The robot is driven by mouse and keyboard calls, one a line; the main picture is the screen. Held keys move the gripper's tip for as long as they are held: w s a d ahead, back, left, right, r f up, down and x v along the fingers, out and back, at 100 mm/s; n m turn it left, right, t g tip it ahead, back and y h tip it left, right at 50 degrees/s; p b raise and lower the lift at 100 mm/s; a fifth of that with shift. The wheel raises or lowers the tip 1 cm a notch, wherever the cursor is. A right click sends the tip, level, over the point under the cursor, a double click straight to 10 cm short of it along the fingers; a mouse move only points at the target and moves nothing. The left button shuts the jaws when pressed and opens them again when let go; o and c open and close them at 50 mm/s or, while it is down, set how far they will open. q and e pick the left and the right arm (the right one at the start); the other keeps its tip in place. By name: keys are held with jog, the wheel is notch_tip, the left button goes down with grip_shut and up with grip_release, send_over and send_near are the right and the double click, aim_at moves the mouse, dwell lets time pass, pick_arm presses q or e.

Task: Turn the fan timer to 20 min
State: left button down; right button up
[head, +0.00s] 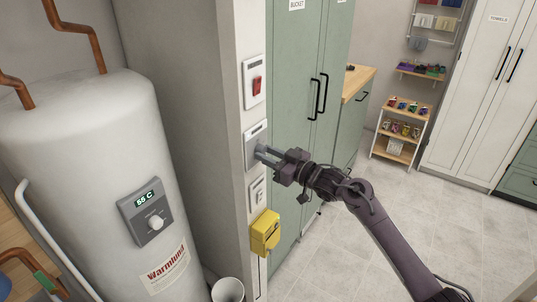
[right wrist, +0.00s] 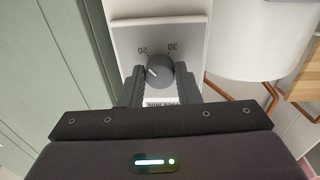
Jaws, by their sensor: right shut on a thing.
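The fan timer is a pale plate (head: 251,152) on the narrow wall face, with a round grey knob (right wrist: 158,70). In the right wrist view, the numbers 20 and 30 show above the knob, 20 to its left and 30 to its right. A white pointer line on the knob slants to the upper left, roughly toward the 20. Its exact alignment is hard to tell. My right gripper (head: 263,152) reaches the plate from the right and is shut on the knob, one finger on each side. A label below the knob is partly hidden. My left gripper is not in view.
A red switch (head: 257,86) is above the timer; a white switch (head: 257,191) and a yellow box (head: 265,233) are below. A white water heater (head: 85,150) with a 55 C display stands left. Green cabinets (head: 297,110) stand right of the wall face.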

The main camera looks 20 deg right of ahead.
jog(key=shift+f, duration=0.1)
jog(key=o, duration=1)
jog(key=shift+c, duration=0.2)
jog(key=b+v, duration=0.2)
jog(key=v, duration=0.5)
jog(key=shift+s+d, duration=0.25)
jog(key=shift+s, duration=0.05)
